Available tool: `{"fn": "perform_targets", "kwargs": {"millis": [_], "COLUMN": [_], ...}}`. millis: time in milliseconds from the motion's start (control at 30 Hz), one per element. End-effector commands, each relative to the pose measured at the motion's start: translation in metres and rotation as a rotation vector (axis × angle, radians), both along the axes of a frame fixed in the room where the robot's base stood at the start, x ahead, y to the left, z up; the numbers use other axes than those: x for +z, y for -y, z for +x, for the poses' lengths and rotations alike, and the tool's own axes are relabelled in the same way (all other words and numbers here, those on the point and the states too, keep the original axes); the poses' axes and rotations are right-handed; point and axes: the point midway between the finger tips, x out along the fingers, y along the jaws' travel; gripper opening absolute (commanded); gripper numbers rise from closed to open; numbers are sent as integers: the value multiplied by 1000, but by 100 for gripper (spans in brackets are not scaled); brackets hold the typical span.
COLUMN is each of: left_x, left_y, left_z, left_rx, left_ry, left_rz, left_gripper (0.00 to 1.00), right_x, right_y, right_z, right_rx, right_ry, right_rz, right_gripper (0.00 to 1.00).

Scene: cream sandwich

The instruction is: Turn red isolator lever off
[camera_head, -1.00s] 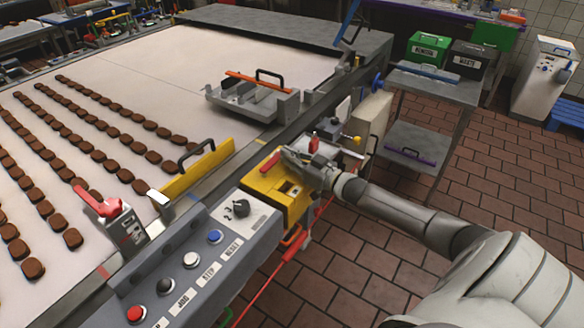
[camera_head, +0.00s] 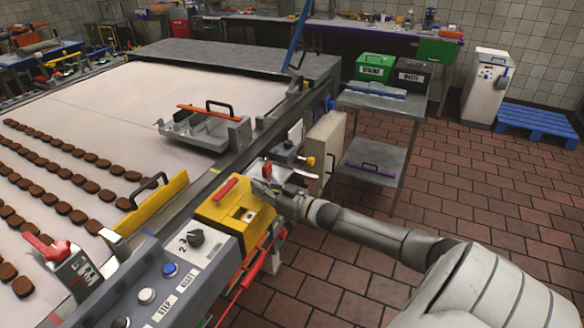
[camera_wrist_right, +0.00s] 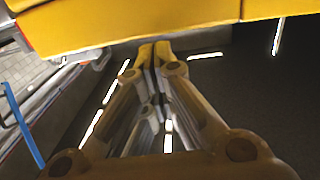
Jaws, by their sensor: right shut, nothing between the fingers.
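A yellow box (camera_head: 236,216) sits at the end of the grey control panel. A red lever (camera_head: 225,189) lies along its top at the left side. My right gripper (camera_head: 262,188) is at the box's far right edge, beside the lever and apart from it. In the right wrist view the gripper's fingers (camera_wrist_right: 153,50) are together and empty, just under the lower edge of the yellow box (camera_wrist_right: 130,24). The lever does not show in that view. A small red part (camera_head: 267,170) stands just behind the gripper. My left gripper is out of view.
The grey control panel (camera_head: 140,275) has a black knob (camera_head: 195,238) and several buttons. A yellow guard (camera_head: 152,205) and a red-handled clamp (camera_head: 60,260) stand along the belt. A grey metal cart (camera_head: 380,105) is behind.

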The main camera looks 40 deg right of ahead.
Motion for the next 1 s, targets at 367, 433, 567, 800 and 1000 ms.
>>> {"fn": "perform_targets", "kwargs": {"millis": [367,433,567,800,1000], "left_x": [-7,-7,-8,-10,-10], "left_y": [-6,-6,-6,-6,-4], "left_z": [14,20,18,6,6], "left_rx": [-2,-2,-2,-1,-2], "left_ry": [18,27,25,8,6], "left_rz": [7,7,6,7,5], "left_gripper": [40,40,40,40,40], "right_x": [-3,-3,-2,-1,0], "right_y": [15,19,24,29,29], "right_z": [-45,-54,-69,-82,-84], "right_rx": [1,1,1,1,1], "right_ry": [-4,-4,-2,1,1], "right_rz": [0,0,-1,0,-1], "right_gripper": [0,0,0,0,0]}}
